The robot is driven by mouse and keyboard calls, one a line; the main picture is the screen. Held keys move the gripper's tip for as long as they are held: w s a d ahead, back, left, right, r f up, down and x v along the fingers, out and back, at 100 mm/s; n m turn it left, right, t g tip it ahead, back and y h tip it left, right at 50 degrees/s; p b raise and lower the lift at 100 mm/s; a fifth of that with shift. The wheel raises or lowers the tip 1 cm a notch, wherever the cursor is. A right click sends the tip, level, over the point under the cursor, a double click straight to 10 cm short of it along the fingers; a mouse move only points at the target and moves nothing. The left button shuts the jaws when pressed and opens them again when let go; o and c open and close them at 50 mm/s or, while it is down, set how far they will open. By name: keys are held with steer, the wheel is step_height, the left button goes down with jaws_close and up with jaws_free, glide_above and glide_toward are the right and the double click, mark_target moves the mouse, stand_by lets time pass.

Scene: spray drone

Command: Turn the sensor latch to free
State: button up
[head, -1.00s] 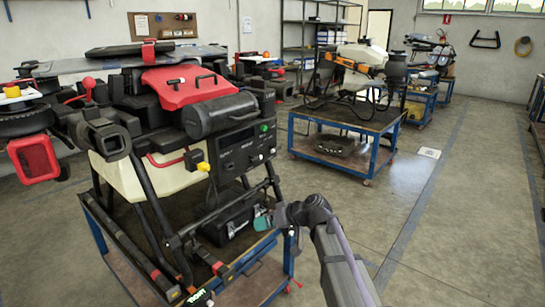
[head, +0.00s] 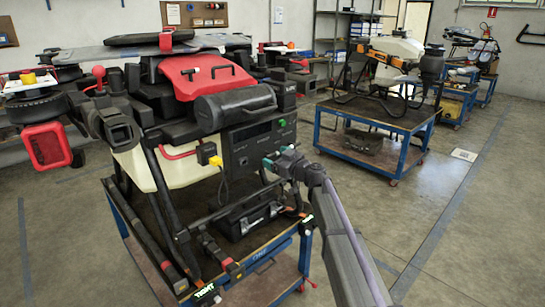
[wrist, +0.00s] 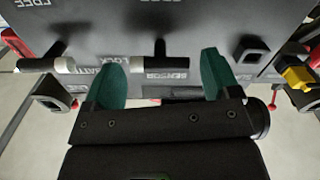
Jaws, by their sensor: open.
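The bar lies crosswise in the picture. A LOCK label is to its left, and another label, partly cut off, is above it at the top edge. My gripper (wrist: 165,75) is open, its teal fingers on either side of the latch with visible gaps. In the head view my gripper (head: 277,160) is at the lower right of the drone's dark panel (head: 250,145); the latch is too small to tell there.
A similar white-tipped latch (wrist: 45,65) is to the left in the wrist view. A yellow connector (wrist: 298,76) and a dark square socket (wrist: 250,50) are to the right. The drone stands on a blue cart (head: 265,262); open floor lies to the right.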

steer(key=shift+x, duration=1.05)
steer(key=c, duration=0.8)
steer(key=shift+c, duration=0.2)
